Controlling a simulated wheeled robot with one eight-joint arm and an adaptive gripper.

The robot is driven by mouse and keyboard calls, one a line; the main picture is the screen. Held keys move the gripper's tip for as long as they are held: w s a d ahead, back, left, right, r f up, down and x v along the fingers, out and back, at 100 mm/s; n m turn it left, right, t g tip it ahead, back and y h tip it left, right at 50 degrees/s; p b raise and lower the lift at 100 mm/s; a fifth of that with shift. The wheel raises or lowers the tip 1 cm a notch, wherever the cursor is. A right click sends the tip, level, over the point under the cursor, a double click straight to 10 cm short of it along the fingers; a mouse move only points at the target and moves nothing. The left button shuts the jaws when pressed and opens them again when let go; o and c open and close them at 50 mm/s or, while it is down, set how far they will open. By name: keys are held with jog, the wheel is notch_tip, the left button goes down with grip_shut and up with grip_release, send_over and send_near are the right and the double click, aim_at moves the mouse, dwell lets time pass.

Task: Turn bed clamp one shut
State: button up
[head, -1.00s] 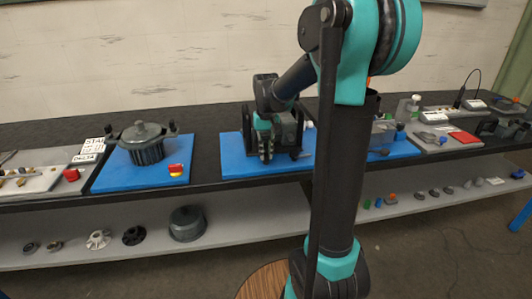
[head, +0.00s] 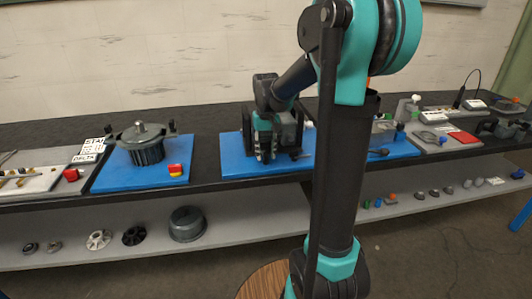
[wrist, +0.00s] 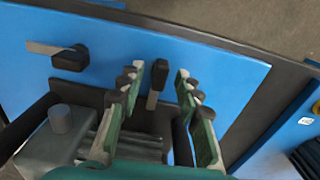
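My gripper (wrist: 158,100) is open, its two green-padded fingers pointing down over a blue board (wrist: 220,70). A short clamp lever with a dark handle (wrist: 155,82) lies between the fingertips, with a gap on both sides. A second lever with a black knob and a pale metal arm (wrist: 70,55) lies to the left on the board. I cannot tell which lever is bed clamp one. In the head view my gripper (head: 266,157) is low at the dark machine on the middle blue board (head: 236,165), and it hides most of the clamps.
A grey machine block with a round post (wrist: 60,118) stands close left of the fingers. In the head view a lidded pot (head: 143,145) stands on the left blue board. Another blue board (head: 395,150) is to the right. A shelf (head: 250,220) with loose parts runs below.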

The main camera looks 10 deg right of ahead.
aim_at(266, 154)
notch_tip(266, 154, up, 12)
dwell(0.5)
jog(key=s+d+f+t, duration=0.1)
jog(key=s+f+t, duration=0.1)
jog(key=s+f, duration=0.8)
jog(key=s+d+f+t, duration=0.2)
jog(key=s+f, duration=0.8)
jog(key=f, duration=0.2)
jog(key=shift+s+d+f, duration=0.3)
jog(key=shift+s+f, duration=0.05)
